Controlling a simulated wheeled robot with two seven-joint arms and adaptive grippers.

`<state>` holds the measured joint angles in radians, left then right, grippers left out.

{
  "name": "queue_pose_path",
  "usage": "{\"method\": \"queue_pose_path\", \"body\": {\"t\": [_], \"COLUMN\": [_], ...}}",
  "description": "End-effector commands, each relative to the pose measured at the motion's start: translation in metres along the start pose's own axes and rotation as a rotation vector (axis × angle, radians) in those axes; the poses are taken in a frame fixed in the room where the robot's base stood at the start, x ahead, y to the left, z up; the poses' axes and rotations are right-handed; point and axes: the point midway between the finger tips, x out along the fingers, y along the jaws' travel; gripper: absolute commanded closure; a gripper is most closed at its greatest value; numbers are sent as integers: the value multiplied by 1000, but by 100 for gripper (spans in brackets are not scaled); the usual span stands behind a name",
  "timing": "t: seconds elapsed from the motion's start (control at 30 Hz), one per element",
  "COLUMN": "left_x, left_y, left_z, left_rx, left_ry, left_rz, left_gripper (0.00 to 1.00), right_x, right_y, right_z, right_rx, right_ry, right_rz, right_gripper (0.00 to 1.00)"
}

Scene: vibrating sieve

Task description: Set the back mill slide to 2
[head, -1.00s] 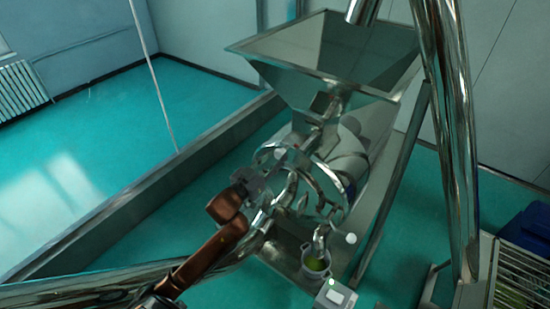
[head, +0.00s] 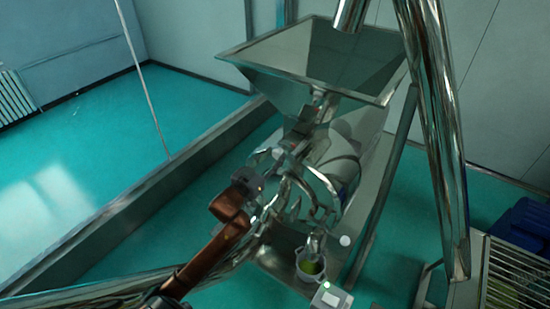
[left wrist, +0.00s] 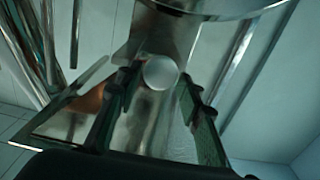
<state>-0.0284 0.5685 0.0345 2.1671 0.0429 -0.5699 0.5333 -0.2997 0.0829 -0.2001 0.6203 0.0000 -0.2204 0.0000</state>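The mill is a shiny metal machine with a square hopper (head: 290,60) on top and a narrow chute below it. In the left wrist view a round pale knob (left wrist: 160,73) stands out from a metal chute, perhaps the back mill slide's knob; no scale is readable. My left gripper (left wrist: 158,78) is open, with one dark finger on either side of the knob and the knob between the fingertips. I cannot tell whether they touch it. In the head view my left arm reaches to the mill from the left, its fingers hard to make out among the shiny parts.
A small white knob (head: 345,240) is low on the mill. A cup with green contents (head: 310,268) stands under the outlet, near a small white box (head: 331,298). A thick shiny pipe (head: 436,140) rises on the right. A blue bin (head: 524,228) is at the right edge.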

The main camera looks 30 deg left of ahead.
Motion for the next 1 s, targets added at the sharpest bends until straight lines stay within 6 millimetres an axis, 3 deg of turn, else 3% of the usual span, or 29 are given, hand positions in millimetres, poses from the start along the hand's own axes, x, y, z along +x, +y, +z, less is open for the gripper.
{"method": "queue_pose_path", "body": {"t": [0.17, 0.53, 1.0], "left_x": [1, -8, -96], "left_y": [2, 1, 1], "left_z": [0, 1, 1], "left_rx": [0, 0, -1], "left_ry": [1, -2, -1], "left_rz": [2, 2, 2], "left_gripper": [53, 53, 53], "right_x": [0, 0, 0], "right_y": [-2, -3, -3], "right_z": [-2, -1, 0], "right_rx": [1, 1, 1], "right_ry": [3, 2, 1], "right_rz": [-2, -3, -3], "right_gripper": [78, 78, 78]}}
